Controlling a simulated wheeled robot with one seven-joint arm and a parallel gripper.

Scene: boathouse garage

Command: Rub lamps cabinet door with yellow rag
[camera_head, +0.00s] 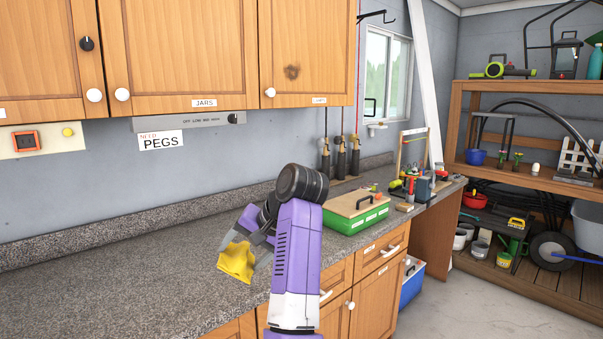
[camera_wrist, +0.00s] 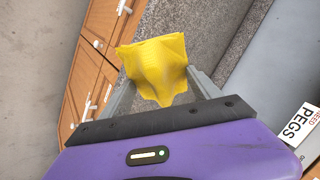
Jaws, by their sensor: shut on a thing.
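The yellow rag (camera_head: 237,262) is held in my gripper (camera_head: 232,241), low over the speckled counter; I cannot tell whether the rag touches it. In the wrist view the rag (camera_wrist: 158,68) is bunched between the two fingers of my gripper (camera_wrist: 160,88). The cabinet door labelled LAMPS (camera_head: 315,45), whose label is small and hard to read, is the rightmost upper wooden door. It has a dark round smudge (camera_head: 291,72) and a white knob at its lower left. The gripper is below and to the left of this door, apart from it.
The counter (camera_head: 110,270) is clear on the left. A green box with a wooden lid (camera_head: 355,211) and a tool rack (camera_head: 412,165) stand on its right part. Spray-like tools (camera_head: 340,160) hang on the wall under the LAMPS door. The JARS door (camera_head: 180,50) is beside it.

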